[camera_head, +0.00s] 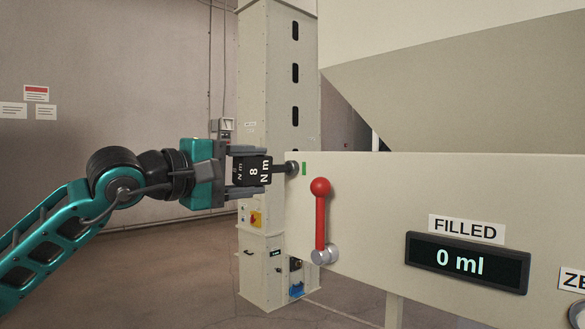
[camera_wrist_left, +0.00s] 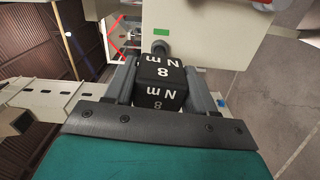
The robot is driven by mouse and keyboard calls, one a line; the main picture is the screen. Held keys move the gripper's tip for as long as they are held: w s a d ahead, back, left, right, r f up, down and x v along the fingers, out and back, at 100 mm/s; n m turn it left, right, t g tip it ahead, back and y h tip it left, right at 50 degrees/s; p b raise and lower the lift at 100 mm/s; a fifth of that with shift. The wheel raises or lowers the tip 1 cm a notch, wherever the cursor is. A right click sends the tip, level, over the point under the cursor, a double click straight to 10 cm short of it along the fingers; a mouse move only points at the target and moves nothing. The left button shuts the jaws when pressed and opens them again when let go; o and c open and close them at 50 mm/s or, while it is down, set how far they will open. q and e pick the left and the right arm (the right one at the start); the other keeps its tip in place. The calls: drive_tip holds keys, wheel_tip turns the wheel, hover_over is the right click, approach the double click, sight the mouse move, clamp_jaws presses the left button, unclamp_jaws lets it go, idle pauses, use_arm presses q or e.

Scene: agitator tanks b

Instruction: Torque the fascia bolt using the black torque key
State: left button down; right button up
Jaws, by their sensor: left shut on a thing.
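The black torque key (camera_head: 252,170), marked "8 N m", is held in my left gripper (camera_head: 250,169), which is shut on it. The key's shaft points right toward the fascia panel (camera_head: 380,190). Its tip is at the fascia bolt (camera_head: 292,168) near the panel's left edge; I cannot tell whether it is fully seated. My right gripper is not in view.
A red-handled lever (camera_head: 320,215) stands on the panel right of the bolt. A display (camera_head: 467,262) reads "0 ml" under a "FILLED" label (camera_head: 466,229). A tall beige column (camera_head: 280,110) stands behind. Open floor (camera_head: 170,270) lies at the lower left.

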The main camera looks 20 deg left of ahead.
sight(239, 170)
use_arm(q)
drive_tip(key=shift+r, duration=0.1)
idle(0.7)
drive_tip(key=shift+s+b, duration=0.1)
drive_tip(key=shift+b, duration=0.2)
drive_tip(key=shift+b+v, duration=0.95)
drive_tip(key=shift+v, duration=0.4)
